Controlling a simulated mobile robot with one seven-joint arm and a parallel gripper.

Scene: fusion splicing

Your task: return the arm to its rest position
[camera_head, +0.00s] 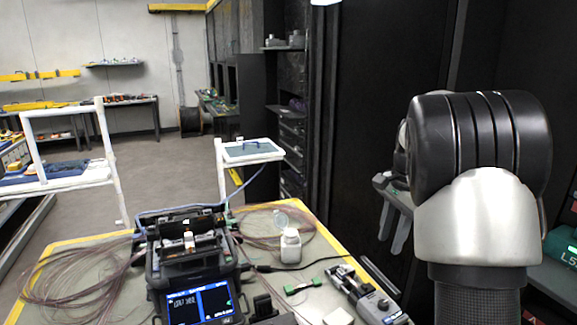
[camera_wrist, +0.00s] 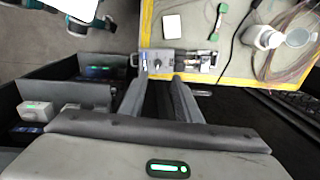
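My arm (camera_head: 480,215) is raised at the right of the head view, its black and white links close to the camera. My gripper (camera_head: 393,235) shows partly behind it, with grey fingers pointing down. In the wrist view my gripper (camera_wrist: 160,82) has its two fingers apart with nothing between them. The fingertips appear over the near edge of the yellow-edged table (camera_wrist: 235,73), by a grey tool (camera_wrist: 160,60). I cannot tell their height above it.
The table holds a fusion splicer (camera_head: 190,260) with a lit screen, a white bottle (camera_head: 290,246), a green-ended tool (camera_head: 303,286) and coiled fibres (camera_head: 75,280). A white cart (camera_head: 250,152) stands behind. Dark cabinets (camera_head: 375,90) and shelving with drawers (camera_wrist: 75,95) flank my arm.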

